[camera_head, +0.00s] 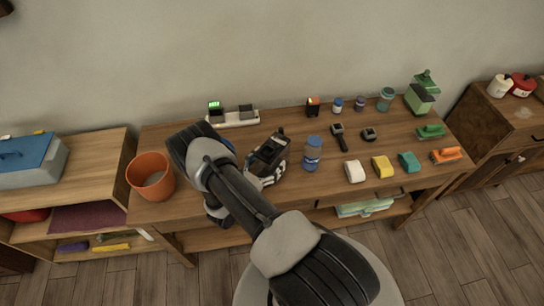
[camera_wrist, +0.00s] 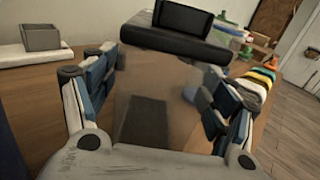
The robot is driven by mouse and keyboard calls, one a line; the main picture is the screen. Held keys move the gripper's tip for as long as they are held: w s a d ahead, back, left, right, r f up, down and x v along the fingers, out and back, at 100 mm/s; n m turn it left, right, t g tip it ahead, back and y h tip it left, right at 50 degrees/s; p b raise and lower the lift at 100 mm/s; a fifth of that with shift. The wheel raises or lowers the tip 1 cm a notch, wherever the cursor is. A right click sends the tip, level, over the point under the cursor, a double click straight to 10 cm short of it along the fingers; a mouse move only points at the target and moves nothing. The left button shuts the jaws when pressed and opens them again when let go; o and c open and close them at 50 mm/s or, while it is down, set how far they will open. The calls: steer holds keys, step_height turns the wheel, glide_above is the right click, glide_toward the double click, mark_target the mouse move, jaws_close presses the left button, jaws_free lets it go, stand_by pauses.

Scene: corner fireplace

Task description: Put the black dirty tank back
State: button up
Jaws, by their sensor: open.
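A black boxy object (camera_head: 268,152), which I take to be the black dirty tank, is on the wooden table at my gripper (camera_head: 262,176). In the wrist view the black object (camera_wrist: 170,38) is at the top centre, just past the fingertips. My gripper (camera_wrist: 160,80) is open, with its fingers apart on both sides. A smoky, see-through brown-grey area with a darker patch shows between the fingers; I cannot tell whether it is part of the tank. My arm hides some of the table around it, and contact with the fingers is unclear.
A white charging base (camera_head: 238,120) with a green-lit battery stands behind. An orange pot (camera_head: 151,176) is at left. Sponges, brushes, small jars and a green spray bottle (camera_head: 419,98) fill the right side.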

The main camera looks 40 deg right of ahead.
mark_target(262, 168)
steer(key=v, duration=0.5)
steer(key=shift+a, duration=0.15)
steer(key=shift+s, duration=0.1)
